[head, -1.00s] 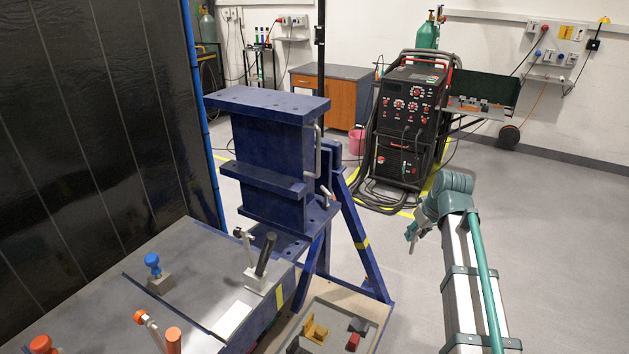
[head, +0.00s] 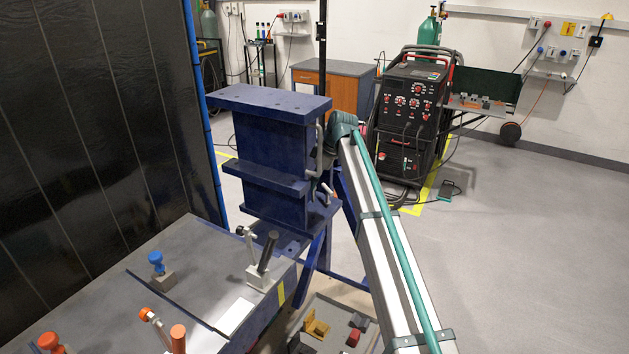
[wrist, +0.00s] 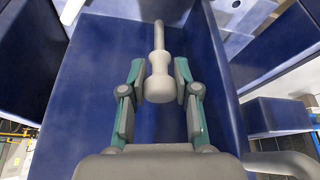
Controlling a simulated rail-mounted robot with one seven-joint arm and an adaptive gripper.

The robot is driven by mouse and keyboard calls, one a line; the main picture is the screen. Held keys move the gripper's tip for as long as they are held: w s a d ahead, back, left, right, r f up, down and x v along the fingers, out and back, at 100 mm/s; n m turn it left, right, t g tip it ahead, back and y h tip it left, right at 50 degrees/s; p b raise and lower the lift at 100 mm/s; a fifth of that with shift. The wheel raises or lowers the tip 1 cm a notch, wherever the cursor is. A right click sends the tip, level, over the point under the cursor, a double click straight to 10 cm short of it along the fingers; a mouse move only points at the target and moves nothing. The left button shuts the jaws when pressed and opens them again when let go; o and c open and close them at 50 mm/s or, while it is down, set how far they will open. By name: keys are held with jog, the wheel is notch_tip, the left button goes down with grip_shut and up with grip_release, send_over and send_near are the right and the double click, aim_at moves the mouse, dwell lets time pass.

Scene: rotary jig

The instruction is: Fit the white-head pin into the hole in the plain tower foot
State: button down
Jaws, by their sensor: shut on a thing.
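In the wrist view, my gripper (wrist: 159,76) has its two fingers closed on the pale grey-white pin (wrist: 159,88). The pin's thick head is between the fingertips, and its thin shank points away from the gripper, toward the top of the picture. Blue jig surfaces (wrist: 100,75) lie behind and around it. In the head view, the blue jig tower (head: 270,150) stands at centre, and my arm reaches to its right side. My gripper and the pin are hidden there. I cannot tell which blue part is the plain tower foot, nor see its hole clearly.
A grey bench (head: 205,250) holds a blue-knobbed block (head: 157,265) and a black-handled clamp (head: 265,260). Orange knobs (head: 178,338) are at its front. A tray of small blocks (head: 318,325) is below the tower. A welding machine (head: 408,110) stands behind; floor at right is clear.

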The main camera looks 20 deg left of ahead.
jog(key=shift+f, duration=0.15)
jog(key=b, duration=0.2)
send_over(311, 217)
jog(key=d, duration=0.1)
jog(key=shift+d+f, duration=0.2)
jog(key=shift+f, duration=2.55)
jog(key=shift+f+b, duration=1.55)
jog(key=shift+f, duration=1.8)
jog(key=c, duration=0.8)
grip_release()
jog(key=shift+o, duration=0.2)
jog(key=v, duration=1.2)
jog(key=shift+s, duration=0.1)
